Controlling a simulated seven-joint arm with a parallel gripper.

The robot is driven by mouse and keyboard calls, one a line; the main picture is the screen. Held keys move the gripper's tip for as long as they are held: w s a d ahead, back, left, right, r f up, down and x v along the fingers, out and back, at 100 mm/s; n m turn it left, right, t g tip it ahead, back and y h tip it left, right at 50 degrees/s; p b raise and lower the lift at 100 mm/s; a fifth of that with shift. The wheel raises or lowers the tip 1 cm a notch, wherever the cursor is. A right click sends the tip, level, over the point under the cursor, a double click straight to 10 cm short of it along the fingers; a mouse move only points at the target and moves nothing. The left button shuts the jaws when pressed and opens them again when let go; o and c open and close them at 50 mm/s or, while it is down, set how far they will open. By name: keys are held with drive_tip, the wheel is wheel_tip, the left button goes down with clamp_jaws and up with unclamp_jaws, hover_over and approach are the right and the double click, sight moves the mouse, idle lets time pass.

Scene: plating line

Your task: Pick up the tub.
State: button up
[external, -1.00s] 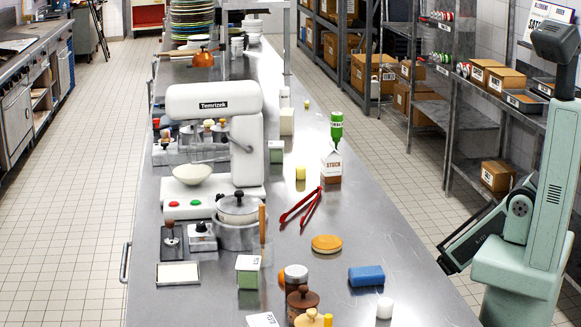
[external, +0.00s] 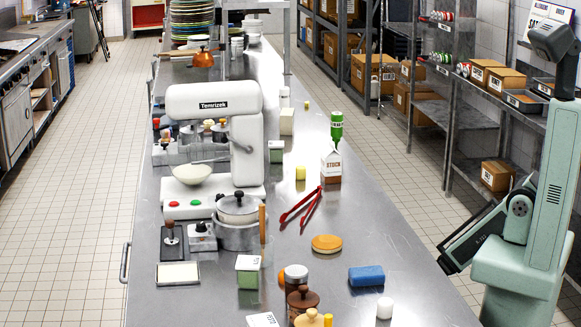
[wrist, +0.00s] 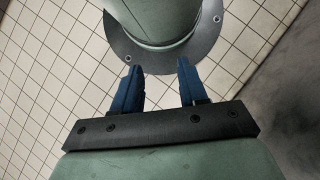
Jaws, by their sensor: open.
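A similar green and white tub (external: 276,151) stands farther back, right of the mixer. I cannot tell which one the task means. My gripper (wrist: 159,66) shows in the wrist view with two blue fingers apart and nothing between them. Below it are floor tiles and my own base; no tub shows there. In the external view my arm is folded beside the counter's right side, clear of both tubs.
Close to the nearer tub are a pot (external: 239,234) with a wooden handle beside it, a dark jar (external: 296,283) and a white tray (external: 178,274).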

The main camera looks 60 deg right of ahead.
idle(0.4)
drive_tip(key=o, duration=1)
drive_tip(key=shift+c, duration=0.2)
